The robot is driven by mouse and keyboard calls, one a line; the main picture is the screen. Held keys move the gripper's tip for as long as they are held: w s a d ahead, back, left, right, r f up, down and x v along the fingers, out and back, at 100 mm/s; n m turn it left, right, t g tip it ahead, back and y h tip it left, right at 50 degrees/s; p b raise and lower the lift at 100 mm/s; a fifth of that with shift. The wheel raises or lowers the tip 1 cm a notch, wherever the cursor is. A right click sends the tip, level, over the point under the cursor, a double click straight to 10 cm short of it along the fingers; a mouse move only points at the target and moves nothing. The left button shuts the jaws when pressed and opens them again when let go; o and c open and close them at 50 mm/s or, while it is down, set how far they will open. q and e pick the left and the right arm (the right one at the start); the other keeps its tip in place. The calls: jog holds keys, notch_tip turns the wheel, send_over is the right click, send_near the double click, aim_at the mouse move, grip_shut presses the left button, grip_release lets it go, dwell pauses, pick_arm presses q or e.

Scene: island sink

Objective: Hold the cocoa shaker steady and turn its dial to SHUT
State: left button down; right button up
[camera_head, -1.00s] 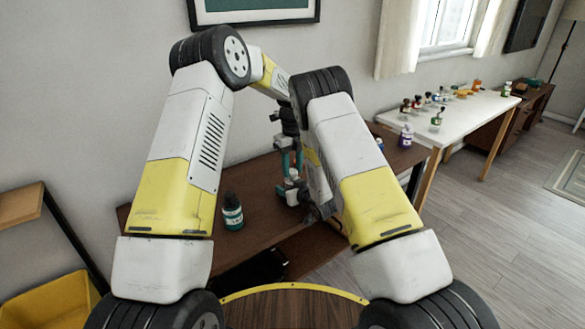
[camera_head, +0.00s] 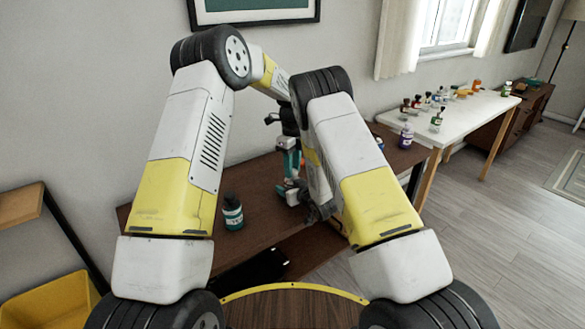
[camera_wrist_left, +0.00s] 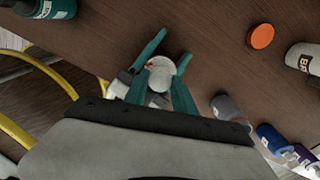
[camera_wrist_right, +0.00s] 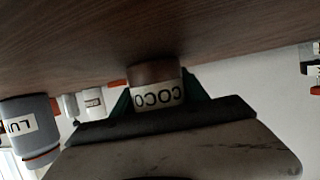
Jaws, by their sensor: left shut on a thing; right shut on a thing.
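The cocoa shaker (camera_wrist_right: 158,92) stands on the brown table, its label reading COCO upside down in the right wrist view. My right gripper (camera_wrist_right: 156,104) is shut around its body, one teal finger on each side. My left gripper (camera_head: 291,174) comes down from above and is shut on the shaker's top. In the left wrist view, the pale round dial (camera_wrist_left: 160,72) with a small red mark sits between its teal fingers. The dial's lettering cannot be read. In the head view my arms and grippers mostly hide the shaker.
A dark green labelled bottle (camera_head: 232,212) stands left of the grippers on the brown table (camera_head: 262,190). An orange disc (camera_wrist_left: 260,36) and a grey bottle (camera_wrist_left: 302,58) lie or stand nearby. A white table (camera_head: 470,125) with several small bottles is at the right.

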pick_arm(q)
jog(key=shift+n, duration=0.9)
jog(key=c, duration=1)
grip_release()
jog(key=shift+r, duration=0.15)
notch_tip(320, 180, up, 12)
jog(key=shift+f, duration=0.15)
